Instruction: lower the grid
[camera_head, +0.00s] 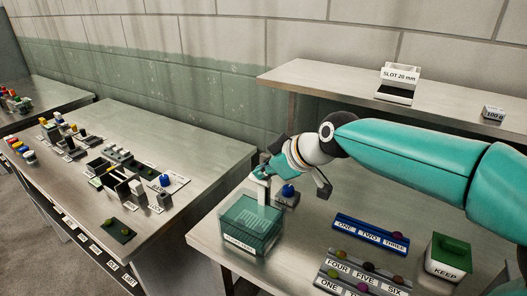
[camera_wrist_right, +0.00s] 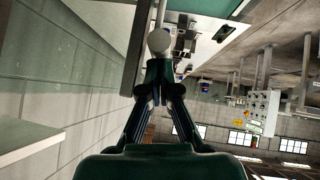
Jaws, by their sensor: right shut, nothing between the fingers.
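A clear green box (camera_head: 236,236) with a label on its front stands at the left end of the near table. A pale slatted shape, which looks like the grid (camera_head: 258,219), shows inside it; its exact height is hard to tell. A pale upright post (camera_head: 264,190) rises above the box. My right gripper (camera_head: 262,174) is at the top of this post, shut and empty. In the right wrist view the fingertips (camera_wrist_right: 159,68) are closed together just below a pale round knob (camera_wrist_right: 160,41). I cannot tell whether they touch it. My left gripper is not in view.
A blue knob (camera_head: 288,190) stands on a small block close behind the box. To the right are a blue tray (camera_head: 370,236), a grey numbered tray (camera_head: 362,272) and a KEEP box (camera_head: 447,262). A shelf (camera_head: 335,82) runs behind my right arm.

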